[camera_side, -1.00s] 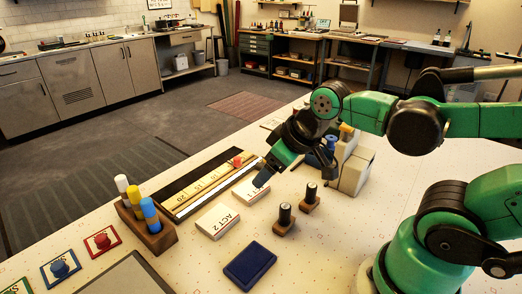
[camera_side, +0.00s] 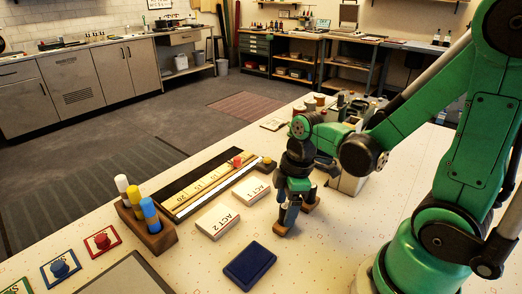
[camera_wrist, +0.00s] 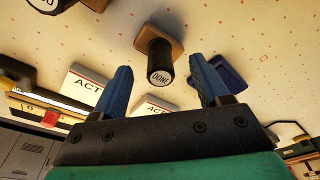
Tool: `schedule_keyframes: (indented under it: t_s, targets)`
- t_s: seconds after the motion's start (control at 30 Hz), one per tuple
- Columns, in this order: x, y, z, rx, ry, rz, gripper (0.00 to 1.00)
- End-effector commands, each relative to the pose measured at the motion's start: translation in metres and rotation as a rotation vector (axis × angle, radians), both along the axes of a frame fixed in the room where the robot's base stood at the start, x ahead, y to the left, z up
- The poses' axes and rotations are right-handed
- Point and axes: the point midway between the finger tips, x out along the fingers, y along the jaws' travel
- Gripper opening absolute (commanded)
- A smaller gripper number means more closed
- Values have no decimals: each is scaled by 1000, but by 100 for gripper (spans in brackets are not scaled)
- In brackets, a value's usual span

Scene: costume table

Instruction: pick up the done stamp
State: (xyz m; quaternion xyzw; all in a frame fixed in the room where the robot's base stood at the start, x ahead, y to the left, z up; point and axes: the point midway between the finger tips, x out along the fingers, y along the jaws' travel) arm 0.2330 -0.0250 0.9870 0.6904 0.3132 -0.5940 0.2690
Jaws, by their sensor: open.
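The done stamp (camera_wrist: 159,70) has a black handle with a round label reading DONE and a brown wooden base. It stands upright on the table. In the wrist view its handle shows between the two blue fingers of my gripper (camera_wrist: 160,70), with a visible gap on each side. In the side view my gripper (camera_side: 284,214) points down over the stamp and hides most of it. The fingers are open and hold nothing. How far down the handle the fingertips reach is hard to tell.
A blue ink pad (camera_side: 250,265) lies in front, and ACT boxes (camera_side: 217,222) lie to the left. The table front is clear around the pad.

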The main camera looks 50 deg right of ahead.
Motion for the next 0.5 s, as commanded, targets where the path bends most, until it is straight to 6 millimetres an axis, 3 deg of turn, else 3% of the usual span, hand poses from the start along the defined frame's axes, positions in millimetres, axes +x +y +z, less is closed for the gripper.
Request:
schedule_keyframes:
  t_s: [0.5]
  targets:
    - [1, 2, -13, -1, -1, 0, 68]
